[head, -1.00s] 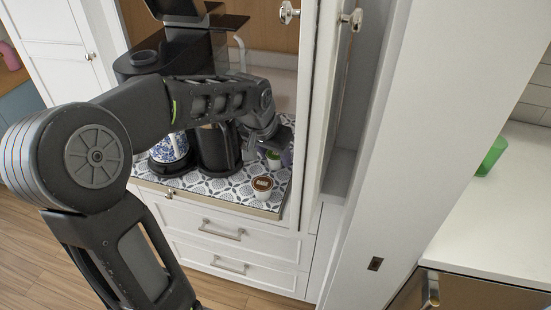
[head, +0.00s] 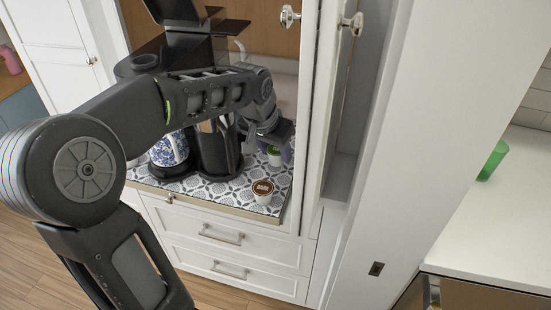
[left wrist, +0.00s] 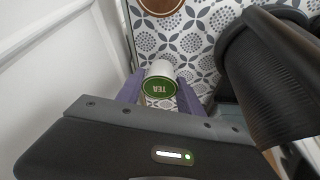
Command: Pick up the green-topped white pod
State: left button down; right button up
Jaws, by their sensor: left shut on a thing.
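The green-topped white pod (head: 274,157) is at the right end of the patterned nook surface. In the left wrist view the pod (left wrist: 160,72) shows its green lid, marked TEA, and white side. My left gripper (head: 276,148) is shut on it, with one purple finger on each side of the pod. The pod appears slightly raised off the surface, though the gap beneath is hard to see. My right gripper is in neither view.
A brown-topped white pod (head: 263,192) stands near the front edge of the patterned surface (head: 228,190). A black coffee machine (head: 214,150) and a blue-and-white patterned vessel (head: 168,150) are to the left. The cabinet's white side (head: 308,130) is close on the right.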

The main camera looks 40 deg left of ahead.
aim_at(276, 150)
pick_arm(q)
notch_tip(276, 150, up, 7)
jog(key=shift+r, duration=0.1)
jog(key=shift+d, duration=0.1)
dwell(0.6)
